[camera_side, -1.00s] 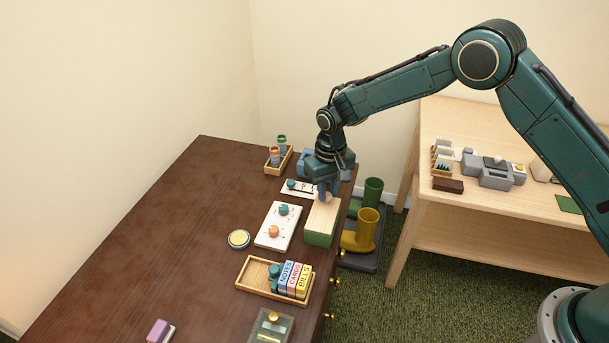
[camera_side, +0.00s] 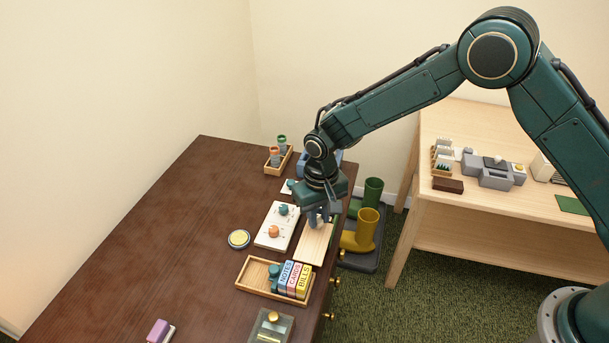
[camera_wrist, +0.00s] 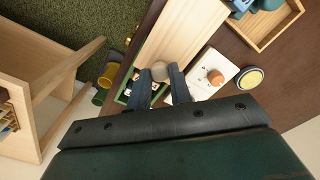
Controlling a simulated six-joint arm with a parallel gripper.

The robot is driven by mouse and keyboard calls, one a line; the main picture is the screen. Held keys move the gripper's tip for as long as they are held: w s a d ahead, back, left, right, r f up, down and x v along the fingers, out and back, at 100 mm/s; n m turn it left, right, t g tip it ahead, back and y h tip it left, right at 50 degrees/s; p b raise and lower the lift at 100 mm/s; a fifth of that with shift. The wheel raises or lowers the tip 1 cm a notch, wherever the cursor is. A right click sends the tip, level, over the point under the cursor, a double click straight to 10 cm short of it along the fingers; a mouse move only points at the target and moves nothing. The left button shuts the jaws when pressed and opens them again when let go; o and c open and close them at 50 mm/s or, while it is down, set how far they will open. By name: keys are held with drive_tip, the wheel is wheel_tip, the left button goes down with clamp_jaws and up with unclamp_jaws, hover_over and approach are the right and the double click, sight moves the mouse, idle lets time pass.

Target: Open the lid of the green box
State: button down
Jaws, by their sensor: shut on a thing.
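The green box shows in the wrist view as a green rim (camera_wrist: 122,98) around an uncovered dark inside, where small dark and white things lie; their kind is unclear. Its pale wooden lid (camera_wrist: 185,32) extends from the box toward the top of the wrist view. In the side view the lid (camera_side: 316,243) lies flat near the desk's right edge and hides the box's green body. My gripper (camera_side: 319,218) is over the lid's far end. In the wrist view its fingers (camera_wrist: 160,76) are shut on the lid's round pale knob (camera_wrist: 159,70).
A white panel (camera_side: 268,243) with teal and orange knobs lies just left of the lid. A wooden tray (camera_side: 247,278) with labelled blocks stands close to the lid's near end. Boots (camera_side: 366,228) stand on the floor right of the desk. The desk's left part is clear.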

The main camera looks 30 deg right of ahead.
drive_tip(key=c, duration=1.3)
unclamp_jaws()
drive_tip(key=shift+o, duration=0.2)
drive_tip(key=shift+r, duration=0.15)
wheel_tip(320, 180, up, 14)
drive_tip(key=shift+f, duration=0.25)
